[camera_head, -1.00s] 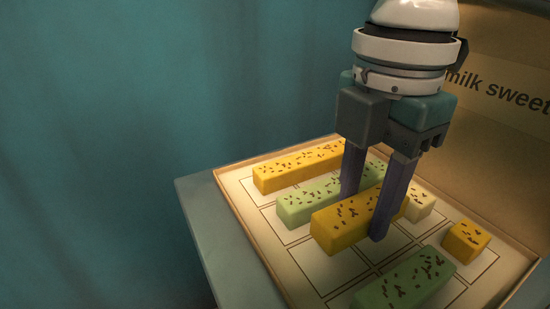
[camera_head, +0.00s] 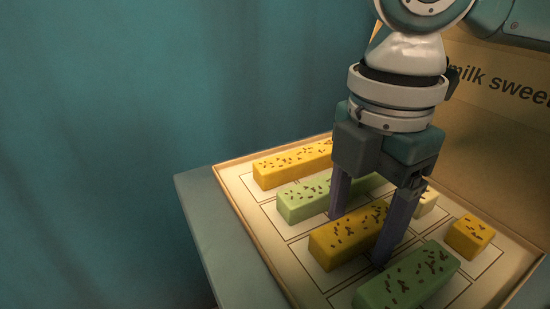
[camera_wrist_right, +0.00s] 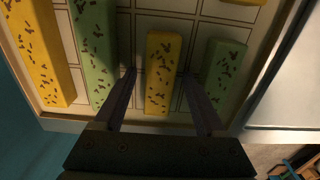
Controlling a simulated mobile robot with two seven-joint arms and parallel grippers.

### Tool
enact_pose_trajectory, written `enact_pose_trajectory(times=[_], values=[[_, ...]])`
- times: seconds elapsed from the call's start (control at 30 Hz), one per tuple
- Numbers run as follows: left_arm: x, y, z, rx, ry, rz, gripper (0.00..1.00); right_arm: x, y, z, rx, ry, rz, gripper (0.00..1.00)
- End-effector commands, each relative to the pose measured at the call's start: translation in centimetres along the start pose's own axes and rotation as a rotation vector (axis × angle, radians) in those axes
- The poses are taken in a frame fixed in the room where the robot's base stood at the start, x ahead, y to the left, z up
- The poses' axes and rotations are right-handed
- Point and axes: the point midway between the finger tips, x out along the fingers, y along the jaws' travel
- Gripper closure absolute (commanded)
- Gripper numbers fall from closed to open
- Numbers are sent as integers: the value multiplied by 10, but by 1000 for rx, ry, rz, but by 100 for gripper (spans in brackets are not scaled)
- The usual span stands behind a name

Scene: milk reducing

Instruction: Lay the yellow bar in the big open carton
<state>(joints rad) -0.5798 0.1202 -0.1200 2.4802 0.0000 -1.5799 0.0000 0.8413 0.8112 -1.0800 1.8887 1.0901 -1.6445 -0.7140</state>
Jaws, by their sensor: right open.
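The yellow bar (camera_head: 335,245), with dark flecks on top, lies flat on the gridded floor of the big open carton (camera_head: 262,236), between two green bars. It also shows in the right wrist view (camera_wrist_right: 160,75). My right gripper (camera_head: 358,240) is open and points down, with one finger on each long side of the bar. In the right wrist view my right gripper (camera_wrist_right: 165,98) shows gaps between the fingers and the bar. One finger partly hides the bar's far end in the head view. My left gripper is not in view.
A long yellow bar (camera_head: 290,163) and a green bar (camera_head: 303,198) lie further left. Another green bar (camera_head: 408,284) lies close to the right finger. A small yellow block (camera_head: 469,236) and a pale block (camera_head: 426,202) lie at right. The carton's lettered lid (camera_head: 490,130) stands behind.

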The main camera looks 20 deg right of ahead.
Motion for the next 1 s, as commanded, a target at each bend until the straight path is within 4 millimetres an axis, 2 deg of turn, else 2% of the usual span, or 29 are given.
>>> enact_pose_trajectory(times=[0.13, 0.23, 0.5, 0.7, 0.83, 1.0], values=[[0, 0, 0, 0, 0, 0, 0, -4, 1, 0, 0, 0, 3, 27], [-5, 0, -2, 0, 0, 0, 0, -19, 1, 0, -1, 1, 3, 27], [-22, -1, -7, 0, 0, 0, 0, -80, 1, 0, -1, 1, 4, 27], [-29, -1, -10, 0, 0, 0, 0, -113, 1, 0, 0, 2, 2, 27], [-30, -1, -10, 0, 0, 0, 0, -122, 1, 0, 0, 1, 1, 27], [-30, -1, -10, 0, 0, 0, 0, -124, 0, 0, 0, 1, 0, 27]])
